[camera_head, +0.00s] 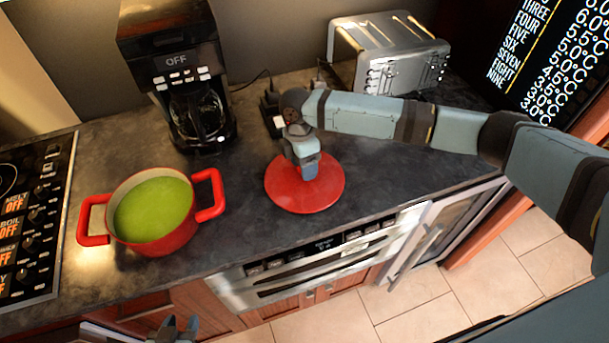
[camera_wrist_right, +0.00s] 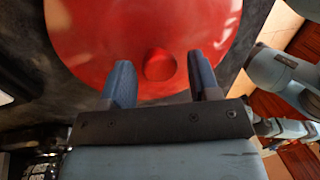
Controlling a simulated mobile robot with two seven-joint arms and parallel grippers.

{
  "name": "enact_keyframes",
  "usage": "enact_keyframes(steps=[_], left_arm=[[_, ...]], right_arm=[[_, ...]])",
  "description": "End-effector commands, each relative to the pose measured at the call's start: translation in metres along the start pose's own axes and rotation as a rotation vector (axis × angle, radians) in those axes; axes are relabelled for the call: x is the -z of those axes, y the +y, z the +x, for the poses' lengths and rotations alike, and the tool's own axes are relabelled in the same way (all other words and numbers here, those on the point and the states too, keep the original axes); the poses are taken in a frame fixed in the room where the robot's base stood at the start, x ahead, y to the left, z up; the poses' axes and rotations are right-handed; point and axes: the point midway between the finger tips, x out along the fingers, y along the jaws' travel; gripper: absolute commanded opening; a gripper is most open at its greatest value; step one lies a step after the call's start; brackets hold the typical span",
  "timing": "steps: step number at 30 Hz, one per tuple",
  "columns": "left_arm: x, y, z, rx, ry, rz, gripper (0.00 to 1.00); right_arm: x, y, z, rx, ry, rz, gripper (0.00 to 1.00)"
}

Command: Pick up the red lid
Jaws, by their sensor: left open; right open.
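The red lid (camera_head: 318,192) lies flat on the dark countertop, right of the red pot (camera_head: 163,239). In the right wrist view the lid (camera_wrist_right: 100,40) fills the upper middle, with its round knob (camera_wrist_right: 160,65) between the fingers. My right gripper (camera_head: 305,178) is above the lid, pointing down. In the right wrist view its two blue fingers (camera_wrist_right: 160,82) are apart, one on each side of the knob, not closed on it. My left gripper (camera_head: 176,328) is low at the bottom edge of the head view, empty, in front of the counter.
The pot holds green soup and has two red handles. A coffee maker (camera_head: 180,75) and a toaster (camera_head: 390,55) stand at the back. A stove (camera_head: 35,215) is at the left. The counter between pot and lid is clear.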

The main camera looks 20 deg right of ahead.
Motion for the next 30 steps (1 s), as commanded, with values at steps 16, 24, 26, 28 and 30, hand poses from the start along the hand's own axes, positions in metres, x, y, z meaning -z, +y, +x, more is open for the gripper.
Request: enact_keyframes(steps=[16, 24, 26, 28, 30], left_arm=[[0.002, 0.0, 0.0, 0.0, 0.004, 0.0, 0.43], [0.002, 0.0, 0.0, 0.0, 0.004, 0.0, 0.43], [0.002, 0.0, 0.0, 0.0, 0.004, 0.0, 0.43], [0.001, 0.0, 0.0, 0.0, 0.004, 0.0, 0.43], [0.001, 0.0, 0.0, 0.0, 0.003, 0.0, 0.43]], right_arm=[[0.0, 0.0, 0.0, -0.001, 0.001, 0.0, 0.0], [0.001, 0.0, -0.002, -0.002, 0.001, -0.001, 0.0], [0.001, 0.0, -0.003, -0.003, 0.002, -0.001, 0.0], [0.001, 0.0, -0.006, -0.003, 0.002, -0.001, 0.0], [0.001, -0.001, -0.011, -0.004, 0.003, -0.001, 0.0]])
